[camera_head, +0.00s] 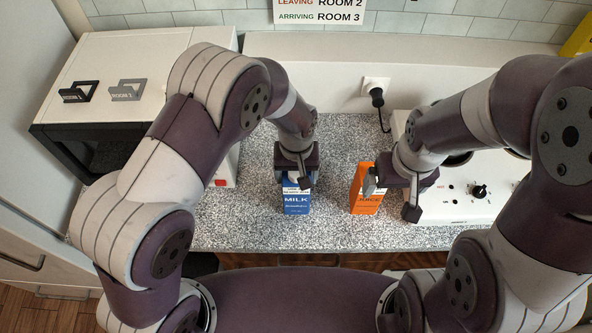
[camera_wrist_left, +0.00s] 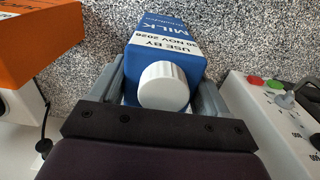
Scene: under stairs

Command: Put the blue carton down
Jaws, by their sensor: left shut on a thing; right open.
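The blue milk carton (camera_head: 297,203) is upright or nearly so over the speckled counter. My left gripper (camera_head: 297,184) is shut on its upper part from above. In the left wrist view the carton (camera_wrist_left: 165,45), with its white cap (camera_wrist_left: 163,86), sits between the two fingers of my left gripper (camera_wrist_left: 160,95). I cannot tell whether its base touches the counter. My right gripper (camera_head: 391,198) is open, beside the orange juice carton (camera_head: 363,194); one finger overlaps that carton's right edge in the head view.
The speckled counter (camera_head: 250,222) is bare in front of and between the cartons. A white appliance (camera_head: 130,52) with a dark front stands at the left. A white hob unit with knobs (camera_head: 468,200) lies at the right. A plug and cable (camera_head: 377,95) are on the back wall.

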